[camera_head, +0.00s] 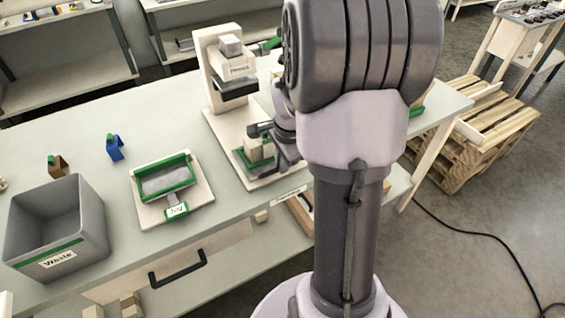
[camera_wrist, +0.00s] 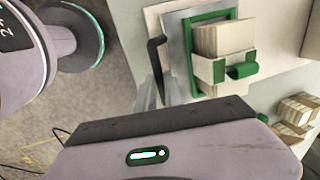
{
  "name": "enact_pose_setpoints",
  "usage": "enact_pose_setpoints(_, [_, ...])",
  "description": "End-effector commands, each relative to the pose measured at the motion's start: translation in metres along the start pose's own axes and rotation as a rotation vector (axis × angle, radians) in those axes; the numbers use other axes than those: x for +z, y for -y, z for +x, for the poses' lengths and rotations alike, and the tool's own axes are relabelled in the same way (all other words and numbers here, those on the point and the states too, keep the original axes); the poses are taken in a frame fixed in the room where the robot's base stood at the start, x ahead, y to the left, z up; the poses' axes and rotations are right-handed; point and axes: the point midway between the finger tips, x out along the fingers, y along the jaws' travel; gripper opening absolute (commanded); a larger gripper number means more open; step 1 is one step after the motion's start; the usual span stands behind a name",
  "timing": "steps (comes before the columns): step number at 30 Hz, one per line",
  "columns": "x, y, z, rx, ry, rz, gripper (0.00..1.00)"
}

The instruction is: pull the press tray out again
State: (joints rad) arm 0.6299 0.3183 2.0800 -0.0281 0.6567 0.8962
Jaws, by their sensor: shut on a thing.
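The press (camera_head: 228,68) stands on the bench with its dark plate raised above a pale base board. The press tray (camera_head: 243,166), a grey plate with a green frame, lies on the front part of that board. A pale block-like stack (camera_head: 254,149) sits on it. The wrist view shows the tray (camera_wrist: 181,52), the stack (camera_wrist: 222,40) in a white holder with a green tab, and a dark bent handle (camera_wrist: 156,58) at the tray's side. My gripper (camera_wrist: 165,95) is shut on this handle; the grip itself is partly hidden. My arm hides the tray's right side in the head view.
A grey waste bin (camera_head: 57,228) and a green-framed mould (camera_head: 165,178) on a board stand left on the bench. Small blue (camera_head: 115,148) and brown (camera_head: 57,167) holders are behind them. A wooden pallet (camera_head: 470,140) is on the floor at right. The bench between mould and press is clear.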

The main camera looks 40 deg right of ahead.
Motion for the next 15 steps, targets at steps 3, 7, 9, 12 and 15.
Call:
enact_pose_setpoints(3, [-0.0002,0.0003,-0.0002,-0.001,-0.001,-0.001,0.28])
enact_pose_setpoints(7, [-0.0002,0.0001,-0.0001,0.0,-0.001,-0.001,0.34])
enact_pose_setpoints(9, [-0.0001,0.0001,0.0,0.0,0.0,0.0,0.34])
enact_pose_setpoints(12, [-0.0001,0.0,-0.0001,0.0,0.0,0.0,0.34])
enact_pose_setpoints(15, [-0.0002,0.0004,-0.0062,-0.001,-0.001,0.0,0.34])
